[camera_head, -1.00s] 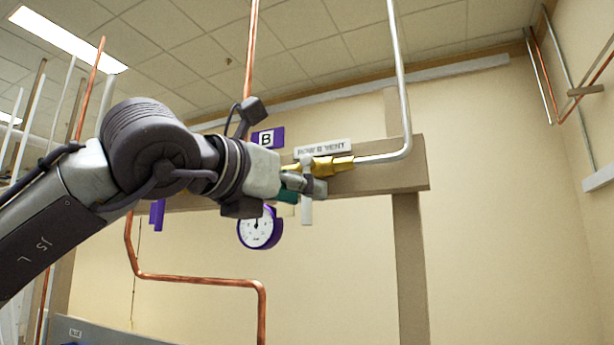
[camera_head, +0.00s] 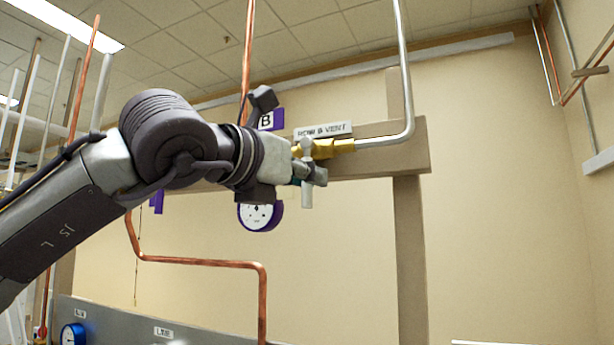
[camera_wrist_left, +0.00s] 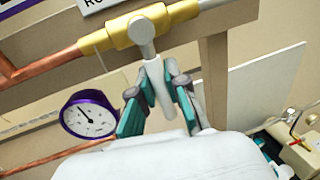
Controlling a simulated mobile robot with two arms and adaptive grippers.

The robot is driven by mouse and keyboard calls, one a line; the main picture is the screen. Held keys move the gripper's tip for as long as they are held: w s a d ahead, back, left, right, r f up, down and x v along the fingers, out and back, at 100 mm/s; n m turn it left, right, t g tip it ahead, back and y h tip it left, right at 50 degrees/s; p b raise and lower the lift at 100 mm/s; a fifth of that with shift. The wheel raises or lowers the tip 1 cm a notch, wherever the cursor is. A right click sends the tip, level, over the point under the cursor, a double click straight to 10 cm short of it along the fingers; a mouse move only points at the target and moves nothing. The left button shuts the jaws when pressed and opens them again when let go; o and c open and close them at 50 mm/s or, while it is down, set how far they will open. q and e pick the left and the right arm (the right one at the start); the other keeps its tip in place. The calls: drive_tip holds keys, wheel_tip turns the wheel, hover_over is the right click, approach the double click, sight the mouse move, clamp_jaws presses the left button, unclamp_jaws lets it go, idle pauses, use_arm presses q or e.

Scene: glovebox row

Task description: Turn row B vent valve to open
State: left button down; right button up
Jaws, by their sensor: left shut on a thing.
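The row B vent valve has a brass body (camera_head: 330,147) on the pipe run, under a white "ROW B VENT" label (camera_head: 338,128). Its pale lever handle (camera_head: 307,197) hangs down, across the line of the level pipe. My left gripper (camera_head: 310,174) is at this handle and shut on it; the lever's lower end sticks out below the fingers. In the left wrist view the brass body (camera_wrist_left: 118,34) is at the top and the handle (camera_wrist_left: 151,66) runs down from it between the two fingers (camera_wrist_left: 158,92). My right gripper is not in view.
A purple-rimmed gauge (camera_head: 259,216) hangs just below my left wrist, and a purple B sign (camera_head: 276,118) is above it. A wooden frame post (camera_head: 410,260) stands to the right. A copper pipe (camera_head: 200,262) runs below. The wall right of the post is clear.

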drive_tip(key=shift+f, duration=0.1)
use_arm(q)
drive_tip(key=shift+s+d+f+n+b, duration=0.1)
drive_tip(key=shift+f+n+b, duration=0.15)
drive_tip(key=shift+b, duration=0.5)
drive_tip(key=n+b, duration=0.2)
drive_tip(key=b, duration=0.1)
drive_tip(key=d+n+b, duration=0.1)
drive_tip(key=n+b, duration=0.1)
drive_tip(key=b, duration=0.1)
drive_tip(key=d+r+n+t+b, duration=0.1)
drive_tip(key=n+b, duration=0.1)
drive_tip(key=b, duration=0.1)
drive_tip(key=shift+s+d, duration=0.15)
drive_tip(key=shift+s, duration=0.25)
drive_tip(key=shift+r+n, duration=0.2)
drive_tip(key=shift+n, duration=0.25)
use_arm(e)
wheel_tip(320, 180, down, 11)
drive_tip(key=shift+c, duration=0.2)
